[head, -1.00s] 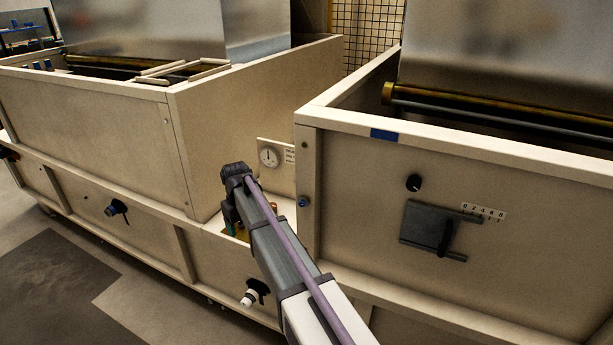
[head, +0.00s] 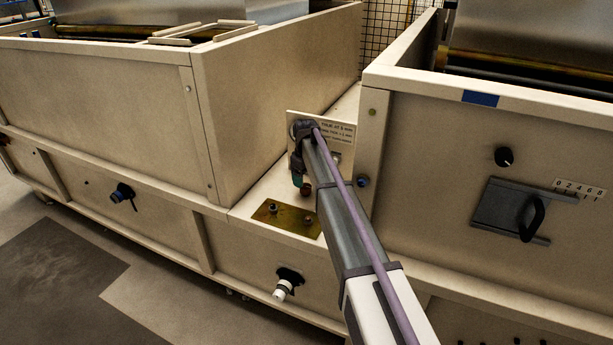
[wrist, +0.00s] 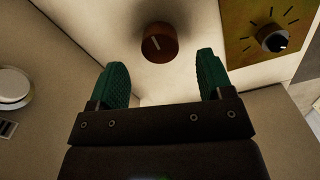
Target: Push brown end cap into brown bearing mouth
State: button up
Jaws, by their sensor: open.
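My gripper (wrist: 160,66) is open, with two green ribbed fingers apart and nothing between them. A round brown piece (wrist: 157,43) with a pale line on its face stands on a cream surface just beyond the fingertips, roughly centred between them. I cannot tell whether it is the end cap or another fitting. In the head view my gripper (head: 299,181) is low over the ledge between two hoppers, and a small brown piece (head: 306,190) shows beside it. No bearing mouth can be clearly made out; my arm hides part of the ledge.
A brass plate (head: 272,222) with bolt-like fittings lies on the ledge; the wrist view shows a black knob (wrist: 272,38) on a brass plate. A label plate (head: 340,131) stands behind my gripper. Hopper walls (head: 265,95) close in the ledge on both sides.

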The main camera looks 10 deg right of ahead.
aim_at(306, 186)
notch_tip(306, 186, down, 5)
jog(key=b, duration=0.3)
jog(key=shift+r, duration=0.15)
jog(key=c, duration=0.9)
jog(key=o, duration=0.5)
jog(key=shift+o, duration=0.2)
jog(key=shift+r, duration=0.1)
jog(key=shift+r+p, duration=0.25)
jog(key=shift+p, duration=0.2)
